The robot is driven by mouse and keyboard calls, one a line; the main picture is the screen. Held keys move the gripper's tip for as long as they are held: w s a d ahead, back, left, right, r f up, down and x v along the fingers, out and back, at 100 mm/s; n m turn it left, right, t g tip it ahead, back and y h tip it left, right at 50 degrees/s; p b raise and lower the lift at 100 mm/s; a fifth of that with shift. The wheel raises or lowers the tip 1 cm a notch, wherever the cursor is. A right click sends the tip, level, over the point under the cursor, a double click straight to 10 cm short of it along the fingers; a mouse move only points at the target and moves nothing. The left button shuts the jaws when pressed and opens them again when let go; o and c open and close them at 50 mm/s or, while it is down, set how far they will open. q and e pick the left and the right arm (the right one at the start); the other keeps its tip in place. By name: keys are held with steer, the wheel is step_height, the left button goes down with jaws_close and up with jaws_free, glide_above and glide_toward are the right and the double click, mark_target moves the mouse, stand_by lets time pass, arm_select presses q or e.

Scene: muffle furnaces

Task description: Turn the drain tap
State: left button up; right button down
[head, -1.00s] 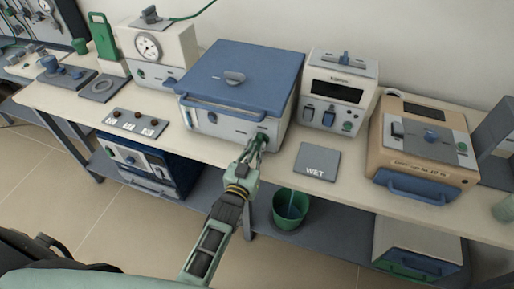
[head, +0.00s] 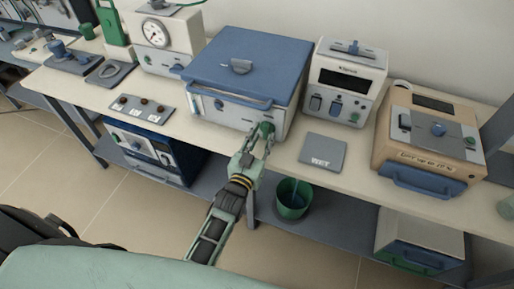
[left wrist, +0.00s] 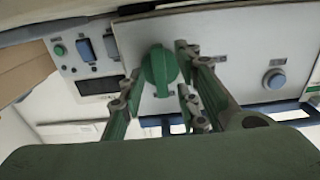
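The drain tap is a green knob (head: 266,128) low on the right of the front of a blue-lidded box (head: 215,107). In the left wrist view the tap (left wrist: 158,68) is seen close up, with its ridge running roughly up and down the picture. My left gripper (head: 262,143) is just in front of the tap in the head view. In the left wrist view its fingers (left wrist: 157,92) are spread on either side of the tap, with visible gaps. The gripper holds nothing. My right gripper is not in view.
A green bucket (head: 291,200) stands on the lower shelf, with a thin blue streak above and inside it. A grey "WET" plate (head: 323,153) lies right of the box. A white instrument (head: 345,88) and a tan furnace (head: 430,140) stand farther right.

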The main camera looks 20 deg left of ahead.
arm_select(q)
steer(key=s, duration=1.1)
steer(key=shift+s+a, duration=0.15)
steer(key=shift+s, duration=0.1)
steer(key=s+d+f+m+g+h, duration=0.1)
steer(key=s+f+g, duration=0.4)
steer(key=f, duration=0.9)
steer(key=s+d+f+g, duration=0.1)
steer(key=s+f+g, duration=0.35)
steer(key=f, duration=0.95)
steer(key=s+a+f+g, duration=0.2)
steer(key=s+f, duration=0.3)
steer(key=s, duration=0.4)
steer(key=s+a+f+g+y, duration=0.1)
steer(key=s+a+f+g, duration=0.2)
steer(key=s+f, duration=0.3)
steer(key=s+a+f+g, duration=0.2)
steer(key=s+f, duration=0.4)
steer(key=s, duration=0.8)
steer(key=shift+s+a+m+y, duration=0.15)
steer(key=shift+a+m+y, duration=0.15)
steer(key=shift+a+m, duration=0.15)
steer(key=shift+g, duration=0.25)
